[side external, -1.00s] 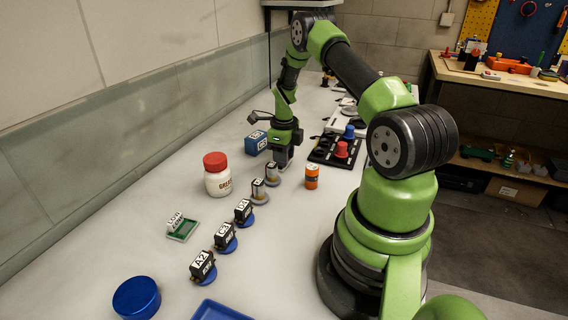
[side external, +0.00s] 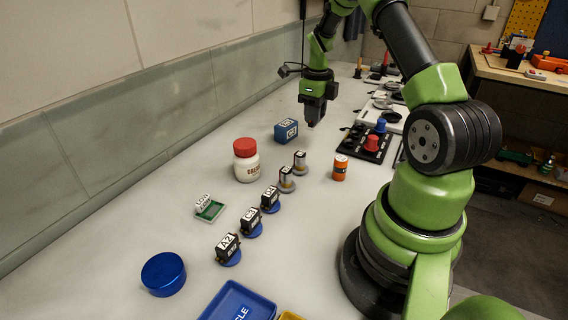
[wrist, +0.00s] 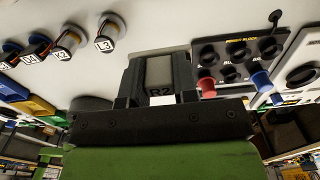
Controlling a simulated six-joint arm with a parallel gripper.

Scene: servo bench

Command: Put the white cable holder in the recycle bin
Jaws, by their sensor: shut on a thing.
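My gripper (side external: 314,118) is raised above the bench, to the right of a blue box (side external: 287,130). In the wrist view its fingers are shut on a grey block (wrist: 159,71) with a label reading R2. The fingers hide its sides, and it is too dark in the side view to make out. The blue recycle bin (side external: 215,309) is at the bottom edge, partly cut off, with the letters "CLE" showing. I cannot single out a white cable holder with certainty in either view.
A row of small labelled motors on round stands, including A2 (side external: 228,248), runs along the bench. A white jar with red lid (side external: 246,168), an orange can (side external: 340,168), a blue round tin (side external: 163,274) and a black block with red and blue caps (side external: 352,146) stand around.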

